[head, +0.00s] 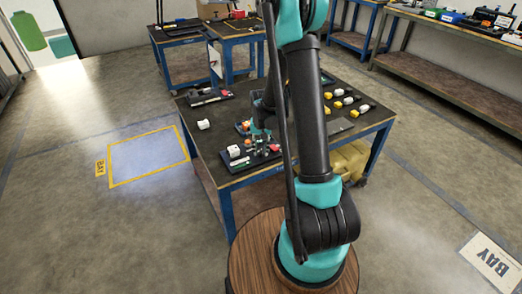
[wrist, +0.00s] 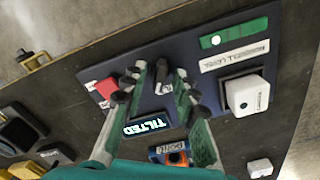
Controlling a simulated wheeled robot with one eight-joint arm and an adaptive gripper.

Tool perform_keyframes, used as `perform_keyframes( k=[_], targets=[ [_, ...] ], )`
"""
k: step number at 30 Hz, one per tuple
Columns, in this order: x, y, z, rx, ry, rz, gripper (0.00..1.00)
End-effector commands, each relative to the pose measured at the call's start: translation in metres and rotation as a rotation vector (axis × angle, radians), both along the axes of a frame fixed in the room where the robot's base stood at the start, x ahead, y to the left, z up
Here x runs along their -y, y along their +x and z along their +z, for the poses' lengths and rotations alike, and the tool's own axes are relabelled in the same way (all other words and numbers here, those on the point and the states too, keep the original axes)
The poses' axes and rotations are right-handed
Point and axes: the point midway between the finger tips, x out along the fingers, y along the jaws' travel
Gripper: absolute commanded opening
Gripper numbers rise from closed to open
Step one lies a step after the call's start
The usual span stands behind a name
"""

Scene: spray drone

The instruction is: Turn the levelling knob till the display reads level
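The dark panel (wrist: 205,75) lies on the workbench, and its lit display (wrist: 146,127) reads TILTED. A green bubble level (wrist: 240,34) sits at the panel's upper right, above a white label. My gripper (wrist: 160,82) reaches over the panel with its two teal fingers apart. A small dark upright part (wrist: 162,72), perhaps the levelling knob, shows between the dark fingertips; contact cannot be told. In the head view my gripper (head: 260,133) is low over the bench, and my arm hides part of the panel.
A white block (wrist: 248,95) and a red part (wrist: 107,88) flank the fingers. Yellow and white items (head: 340,98) line the workbench's (head: 215,150) right side. The floor at left is clear.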

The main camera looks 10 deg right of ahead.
Motion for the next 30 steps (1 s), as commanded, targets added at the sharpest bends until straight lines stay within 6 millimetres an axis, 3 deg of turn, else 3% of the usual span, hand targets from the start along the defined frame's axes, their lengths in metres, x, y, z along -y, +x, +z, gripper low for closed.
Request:
perform_keyframes(
  k=[13, 30],
  targets=[
    [0.0, 0.0, 0.01, 0.0, 0.0, 0.0, 0.31],
    [0.0, 0.0, 0.102, 0.0, 0.0, 0.0, 0.31]
  ],
)
